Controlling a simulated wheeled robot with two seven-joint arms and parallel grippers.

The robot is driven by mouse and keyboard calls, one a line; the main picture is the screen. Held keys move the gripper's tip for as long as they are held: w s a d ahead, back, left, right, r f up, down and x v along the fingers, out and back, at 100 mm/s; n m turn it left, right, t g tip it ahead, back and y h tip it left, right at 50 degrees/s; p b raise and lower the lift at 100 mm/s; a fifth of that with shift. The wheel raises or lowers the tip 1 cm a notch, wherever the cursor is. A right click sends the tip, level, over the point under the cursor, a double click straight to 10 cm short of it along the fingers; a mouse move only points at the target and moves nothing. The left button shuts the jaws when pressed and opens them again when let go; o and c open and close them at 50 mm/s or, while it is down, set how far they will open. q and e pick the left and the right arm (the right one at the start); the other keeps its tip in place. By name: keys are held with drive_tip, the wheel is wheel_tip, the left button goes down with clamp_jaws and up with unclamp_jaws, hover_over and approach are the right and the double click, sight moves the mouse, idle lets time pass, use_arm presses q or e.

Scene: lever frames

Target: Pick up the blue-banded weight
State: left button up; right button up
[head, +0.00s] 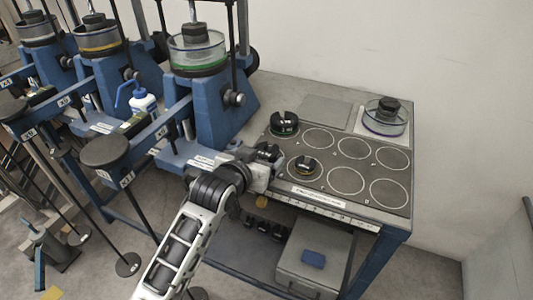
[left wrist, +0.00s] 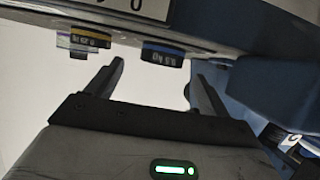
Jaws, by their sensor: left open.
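The blue-banded weight (left wrist: 163,53), black with a 0.5 kg label, shows near the top of the left wrist view, beyond and between my fingertips. In the head view a black weight (head: 268,151) at the mat's left edge, just past my gripper, appears to be the same one; its band is not clear there. My left gripper (head: 259,168) is open and empty at the table's front left edge. Its two fingers also show in the left wrist view (left wrist: 160,80), apart from the weight. My right gripper is not in view.
A yellow-banded weight (head: 305,167) stands close to the right, and a larger black weight (head: 285,124) behind. A clear purple-ringed dish (head: 385,116) is at the back right. Blue lever frames (head: 215,100) crowd the left. The mat's right circles (head: 346,180) are empty.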

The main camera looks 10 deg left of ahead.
sight(265, 152)
use_arm(q)
drive_tip(key=shift+x, duration=2.8)
drive_tip(key=shift+a, duration=0.1)
drive_tip(key=shift+c, duration=0.2)
drive_tip(key=c, duration=1)
drive_tip(key=shift+r, duration=0.1)
drive_tip(key=shift+c, duration=0.8)
